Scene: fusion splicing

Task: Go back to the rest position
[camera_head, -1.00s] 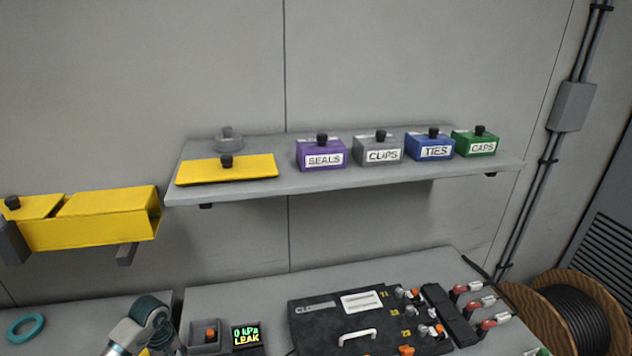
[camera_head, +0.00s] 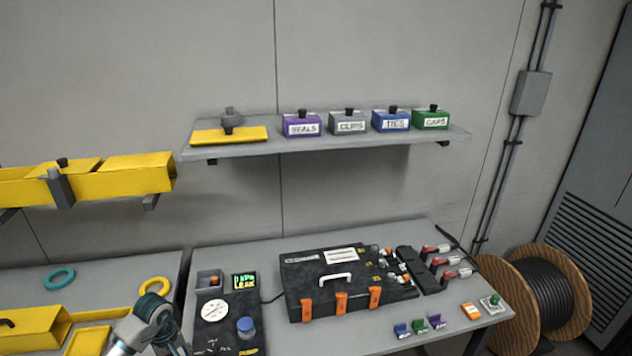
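A silver and dark teal part of my arm shows at the bottom edge, left of centre, in the head view. No fingertips of it can be made out, so neither of my grippers shows. My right arm is out of view. The arm part is in front of the left bench, close to the pump box (camera_head: 212,335) with its gauge and blue knob. The black closure case (camera_head: 300,275) lies shut on the bench (camera_head: 400,240), with orange latches along its front and a white handle on top.
The wall shelf (camera_head: 350,143) holds purple, grey, blue and green labelled boxes and a yellow lid (camera_head: 205,137). A yellow trough (camera_head: 125,180) hangs at the left. A cable reel (camera_head: 510,290) stands right of the bench. Small coloured clips (camera_head: 420,326) lie near the bench's front edge.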

